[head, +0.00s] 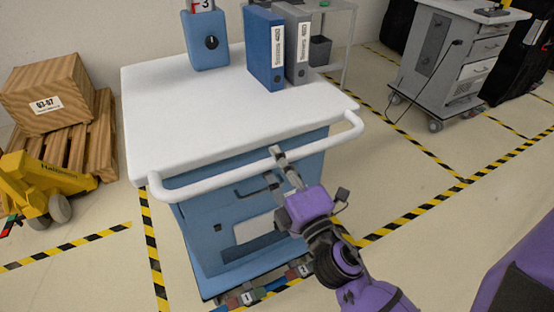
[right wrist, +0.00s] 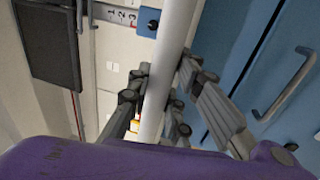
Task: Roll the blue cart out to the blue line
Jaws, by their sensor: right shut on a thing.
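The blue cart (head: 195,225) has a white top and stands in the middle of the head view, with a white push handle (head: 215,183) along its near side. My right gripper (head: 277,166) is shut on this handle, right of its middle. In the right wrist view the fingers (right wrist: 160,100) sit on either side of the white bar (right wrist: 172,50), with the cart's blue front (right wrist: 230,60) beside it. I cannot make out a blue line on the floor. My left gripper is not in view.
A blue binder (head: 264,50), a grey binder (head: 297,45) and a blue box (head: 205,42) stand on the cart top. A yellow pallet jack (head: 45,185) and a wooden crate (head: 50,92) are at left. A grey cart (head: 440,60) stands at back right.

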